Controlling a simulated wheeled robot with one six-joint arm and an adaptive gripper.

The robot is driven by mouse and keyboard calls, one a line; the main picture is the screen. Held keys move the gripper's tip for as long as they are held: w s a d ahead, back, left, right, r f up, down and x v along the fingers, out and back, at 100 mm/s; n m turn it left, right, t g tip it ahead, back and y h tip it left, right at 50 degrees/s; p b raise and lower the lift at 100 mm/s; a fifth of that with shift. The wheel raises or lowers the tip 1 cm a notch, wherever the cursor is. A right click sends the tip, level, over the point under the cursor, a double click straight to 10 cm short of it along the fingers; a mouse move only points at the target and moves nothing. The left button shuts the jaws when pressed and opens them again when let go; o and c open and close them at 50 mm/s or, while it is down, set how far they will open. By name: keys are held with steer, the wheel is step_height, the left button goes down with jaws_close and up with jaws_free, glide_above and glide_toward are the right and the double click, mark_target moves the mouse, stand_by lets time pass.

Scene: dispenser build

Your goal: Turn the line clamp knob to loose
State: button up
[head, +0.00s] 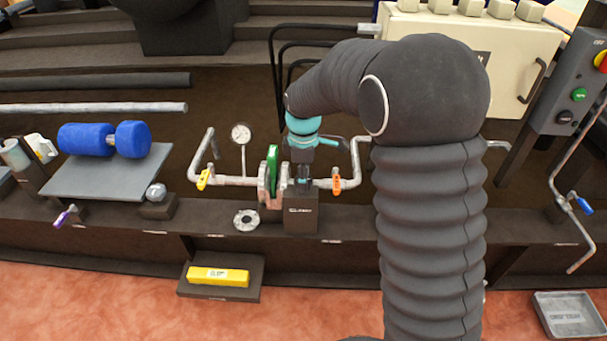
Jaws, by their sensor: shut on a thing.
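My gripper (304,174) points down onto the top of a dark block (301,219) with a small white label. The block stands in the pipe line, just right of a green handwheel (272,160). My gripper is shut on the small dark knob on top of the block. The fingers mostly hide the knob, so its turned position cannot be told. The label is too small to read surely.
A yellow-handled valve (203,180) and a gauge (240,133) are left of the block; an orange-handled valve (337,182) is close on its right. A metal flange ring (246,219) lies in front. A yellow bar (217,276) rests on a low dark stand.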

steer(key=n, duration=0.4)
steer(key=shift+n+p, duration=0.3)
steer(key=shift+p, duration=0.05)
steer(key=shift+n, duration=1.6)
steer(key=shift+f, duration=0.1)
steer(key=o, duration=1.2)
steer(key=shift+c, duration=0.2)
step_height(320, 180, up, 12)
